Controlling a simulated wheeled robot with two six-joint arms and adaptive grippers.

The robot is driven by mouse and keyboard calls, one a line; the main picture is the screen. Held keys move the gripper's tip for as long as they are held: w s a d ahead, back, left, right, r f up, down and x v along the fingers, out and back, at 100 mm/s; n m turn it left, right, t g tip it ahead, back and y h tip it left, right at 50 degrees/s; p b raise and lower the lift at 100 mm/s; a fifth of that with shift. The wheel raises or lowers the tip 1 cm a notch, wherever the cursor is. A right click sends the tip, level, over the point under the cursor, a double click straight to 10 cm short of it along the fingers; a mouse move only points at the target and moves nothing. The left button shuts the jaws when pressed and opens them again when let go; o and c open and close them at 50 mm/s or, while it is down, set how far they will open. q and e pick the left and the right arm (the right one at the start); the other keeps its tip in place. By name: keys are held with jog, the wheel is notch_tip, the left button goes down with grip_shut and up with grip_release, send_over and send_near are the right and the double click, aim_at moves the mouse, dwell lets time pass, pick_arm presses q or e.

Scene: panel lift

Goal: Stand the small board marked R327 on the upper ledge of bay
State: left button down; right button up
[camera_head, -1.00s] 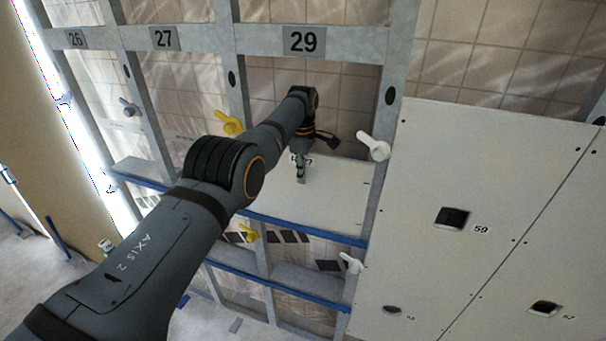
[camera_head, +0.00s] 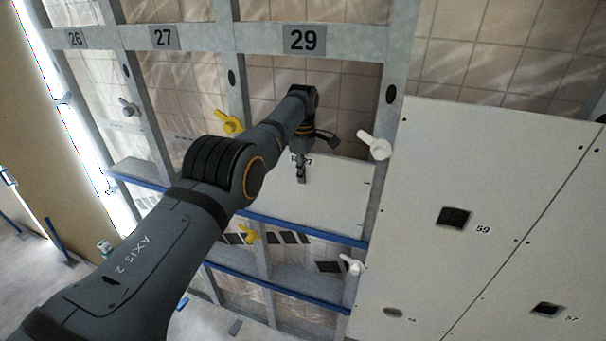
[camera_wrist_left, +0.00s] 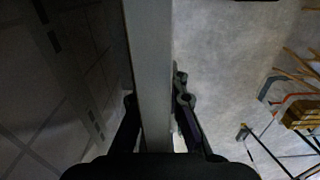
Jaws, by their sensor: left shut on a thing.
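The small white board (camera_head: 325,199) stands in the bay marked 29 (camera_head: 304,39), its lower edge along the blue-edged upper ledge (camera_head: 300,228). Its label is partly hidden by my gripper, so I cannot read it fully. My left gripper (camera_head: 301,176) is shut on the board's top edge. In the left wrist view the board (camera_wrist_left: 151,60) shows edge-on between the two fingers (camera_wrist_left: 158,130). Whether the board's lower edge touches the ledge I cannot tell. A yellow latch (camera_head: 229,122) is left of the board and a white latch (camera_head: 374,146) right of it. My right gripper is out of view.
Large white panels (camera_head: 430,160) cover the bays on the right. A lower blue-edged ledge (camera_head: 290,294) runs beneath, with another yellow latch (camera_head: 249,234) and white latch (camera_head: 351,264). Grey uprights (camera_head: 393,80) flank the bay. The bays marked 26 and 27 are open at left.

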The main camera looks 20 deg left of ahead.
pick_arm(q)
jog(key=shift+r+b, duration=0.15)
jog(key=shift+b, duration=0.4)
dwell(0.6)
dwell(0.4)
jog(key=c, duration=1.3)
grip_release()
jog(key=shift+s, duration=0.15)
notch_tip(320, 180, up, 3)
jog(key=p, duration=0.3)
